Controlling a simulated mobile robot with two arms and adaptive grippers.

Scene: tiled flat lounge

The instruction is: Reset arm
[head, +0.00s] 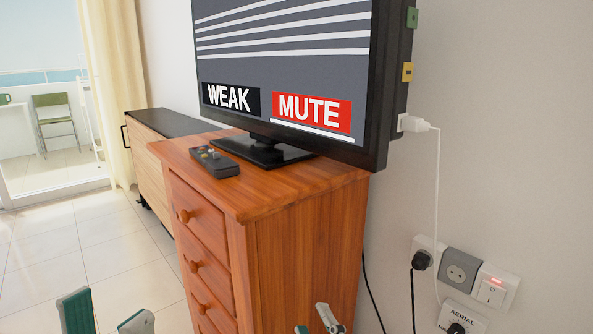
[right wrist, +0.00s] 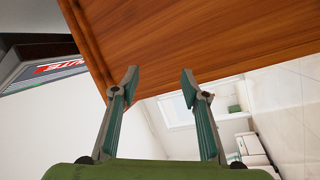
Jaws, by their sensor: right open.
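My left gripper (head: 106,312) shows at the bottom left of the head view, over the tiled floor. Its two green-padded fingers stand apart with nothing between them. My right gripper (head: 314,325) shows only by its fingertips at the bottom edge of the head view, in front of the wooden chest of drawers (head: 300,255). In the right wrist view my right gripper (right wrist: 159,80) is open and empty, its fingers spread, with the chest's wooden surface (right wrist: 190,35) behind the tips. I cannot tell whether they touch it.
A TV (head: 285,70) showing WEAK and MUTE stands on the chest, beside a dark remote (head: 214,162). A low cabinet (head: 152,155) is behind at left. A white cable (head: 437,200) hangs by wall sockets (head: 462,272) at right. Tiled floor (head: 110,240) is clear at left.

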